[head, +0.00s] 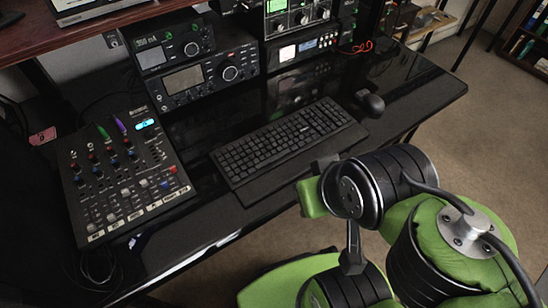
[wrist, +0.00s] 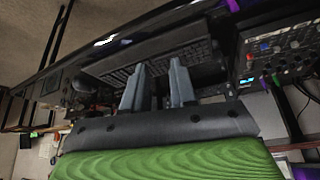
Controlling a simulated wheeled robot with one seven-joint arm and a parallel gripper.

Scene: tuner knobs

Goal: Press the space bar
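The black keyboard (head: 280,145) lies on the glossy black desk in the head view. Its space bar (head: 287,158) is in the row of keys nearest the desk's front edge, but its outline is hard to make out. My gripper is near the keyboard's front right side, and its fingers are mostly hidden by my arm in the head view. In the wrist view my gripper (wrist: 160,64) has two grey fingers spread apart with nothing between them. The keyboard (wrist: 150,58) shows beyond the fingertips; contact cannot be made out.
A black mouse (head: 370,103) is right of the keyboard. A mixer (head: 122,180) with knobs and sliders is at left. Radio units (head: 210,77) stand behind. A wooden shelf (head: 95,28) overhangs the back left. The desk right of the mouse is clear.

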